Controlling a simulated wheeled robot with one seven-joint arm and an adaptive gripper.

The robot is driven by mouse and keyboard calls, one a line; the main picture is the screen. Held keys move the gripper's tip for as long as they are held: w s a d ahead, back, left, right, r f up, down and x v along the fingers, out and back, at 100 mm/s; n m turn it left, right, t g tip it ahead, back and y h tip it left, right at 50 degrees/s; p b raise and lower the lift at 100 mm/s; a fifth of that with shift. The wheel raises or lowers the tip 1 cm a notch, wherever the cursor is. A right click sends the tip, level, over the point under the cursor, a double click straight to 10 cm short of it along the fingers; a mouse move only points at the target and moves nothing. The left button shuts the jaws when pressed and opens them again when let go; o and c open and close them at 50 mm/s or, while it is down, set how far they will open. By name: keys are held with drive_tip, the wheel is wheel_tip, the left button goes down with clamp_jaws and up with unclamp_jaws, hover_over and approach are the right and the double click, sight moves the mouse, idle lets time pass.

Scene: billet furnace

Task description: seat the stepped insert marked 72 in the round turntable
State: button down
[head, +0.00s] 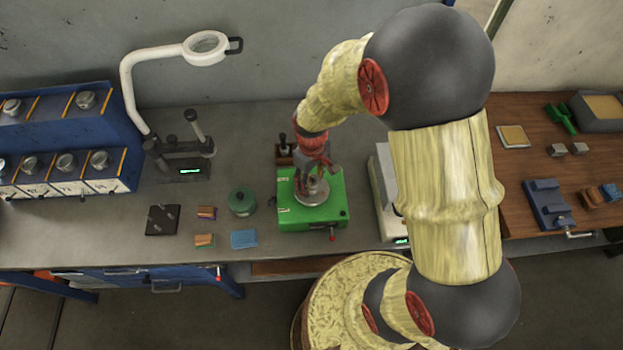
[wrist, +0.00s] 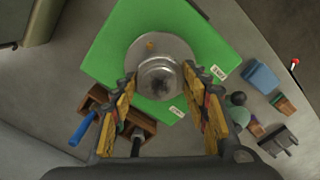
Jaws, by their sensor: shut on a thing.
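The round turntable (wrist: 150,48) is a grey metal disc on top of a green box (head: 288,219). The disc also shows in the head view (head: 311,198), partly hidden by my gripper (head: 314,176). In the wrist view my gripper (wrist: 161,75) is shut on a grey, round metal insert (wrist: 160,82), one finger on each side. The insert is over the near part of the disc as this view shows it. I cannot read a 72 on it. I cannot tell whether it touches the disc or sits in it.
A wooden rack (wrist: 131,122) with blue- and black-handled tools stands beside the green box. A dark green round container (head: 242,202), a blue block (head: 244,239) and small colored blocks (head: 205,212) lie to its left. A white scale (head: 381,200) stands close on its right.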

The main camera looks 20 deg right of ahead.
sight(312, 181)
drive_tip(key=shift+f+b, duration=0.55)
drive_tip(key=shift+f, duration=0.25)
drive_tip(key=shift+r+p, duration=0.65)
drive_tip(key=shift+r, duration=0.2)
drive_tip(key=shift+f+b, duration=0.55)
drive_tip(key=shift+f, duration=0.25)
idle(1.2)
drive_tip(key=c, duration=1.2)
unclamp_jaws()
drive_tip(key=shift+c, duration=0.2)
drive_tip(key=shift+r+p, duration=3.9)
drive_tip(key=shift+r, duration=1.6)
drive_tip(key=shift+s, duration=0.1)
